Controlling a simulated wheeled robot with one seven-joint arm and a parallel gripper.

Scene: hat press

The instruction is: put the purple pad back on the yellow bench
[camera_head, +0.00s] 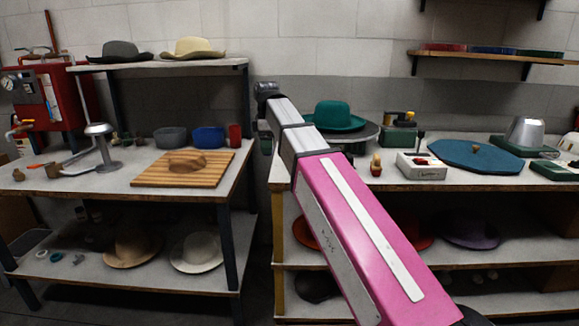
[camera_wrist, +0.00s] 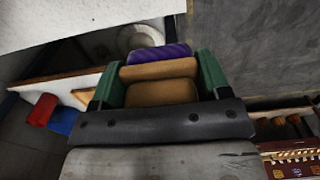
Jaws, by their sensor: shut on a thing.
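The purple pad (camera_wrist: 160,53) shows in the wrist view as a ribbed purple strip between the tips of my green-fingered gripper (camera_wrist: 155,64). Tan blocks sit between the fingers on the near side of the purple strip; I cannot tell whether they belong to the pad. My gripper is shut on the pad. In the head view my pink arm reaches to the gap between the benches, and the pad cannot be made out there. The yellow bench, with yellow legs (camera_head: 278,225), stands on the right, partly hidden by my arm.
The dark-legged bench (camera_head: 110,188) at left holds a wooden board (camera_head: 182,168), bowls and a red cup (camera_head: 235,135).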

